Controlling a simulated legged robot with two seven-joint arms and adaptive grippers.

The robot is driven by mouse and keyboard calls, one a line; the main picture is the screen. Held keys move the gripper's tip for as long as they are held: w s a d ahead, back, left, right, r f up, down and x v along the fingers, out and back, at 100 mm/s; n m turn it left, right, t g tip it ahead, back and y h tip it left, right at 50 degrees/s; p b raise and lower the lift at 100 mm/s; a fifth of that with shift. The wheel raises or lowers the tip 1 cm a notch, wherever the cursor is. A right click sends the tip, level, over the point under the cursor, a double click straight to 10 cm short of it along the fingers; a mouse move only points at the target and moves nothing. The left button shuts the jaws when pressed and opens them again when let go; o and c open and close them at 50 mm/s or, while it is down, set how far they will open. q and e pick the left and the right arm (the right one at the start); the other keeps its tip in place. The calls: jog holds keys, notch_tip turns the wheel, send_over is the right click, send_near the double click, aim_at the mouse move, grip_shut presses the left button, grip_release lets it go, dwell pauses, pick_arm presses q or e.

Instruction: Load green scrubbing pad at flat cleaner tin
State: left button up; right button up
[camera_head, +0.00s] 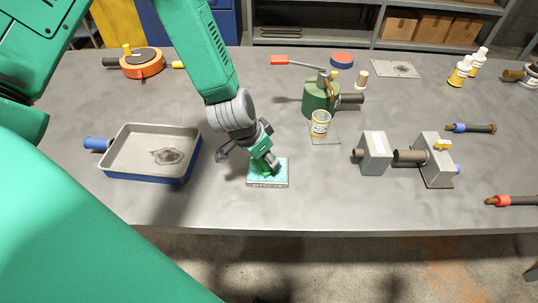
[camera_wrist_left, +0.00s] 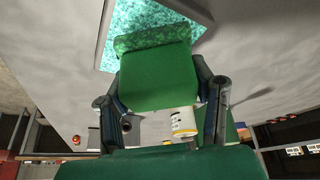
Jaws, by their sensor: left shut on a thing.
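My left gripper (camera_head: 262,158) points down over the flat cleaner tin (camera_head: 268,184), a shallow pale tray with speckled teal contents. It is shut on the green scrubbing pad (camera_head: 261,149), which is mostly covered by the fingers in the head view. In the left wrist view the pad (camera_wrist_left: 155,80) fills the space between the fingers (camera_wrist_left: 160,88), its rough end against the teal surface of the tin (camera_wrist_left: 128,17). The pad's end overlaps the teal contents; I cannot tell whether it is pressed in or just above. My right gripper is not in view.
A blue-sided metal tray (camera_head: 190,160) stands left of the tin. A green pump-like device (camera_head: 318,98) and a yellow-white cup (camera_head: 320,124) are behind right. Grey blocks with pipes (camera_head: 375,155) stand to the right. The table front edge (camera_head: 300,232) is close; bare tabletop lies around the tin.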

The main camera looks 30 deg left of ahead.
pick_arm(q)
jog(key=shift+d+r, duration=0.1)
jog(key=shift+d, duration=0.45)
jog(key=shift+d+r, duration=0.1)
jog(key=shift+d, duration=0.4)
jog(key=shift+a+f, duration=0.25)
jog(key=shift+a, duration=0.7)
jog(key=shift+d+r, duration=0.1)
jog(key=shift+d, duration=0.7)
jog(key=shift+a, duration=0.65)
jog(key=shift+d, duration=0.45)
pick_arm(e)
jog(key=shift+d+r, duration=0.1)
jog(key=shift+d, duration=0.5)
pick_arm(q)
jog(key=shift+p, duration=0.3)
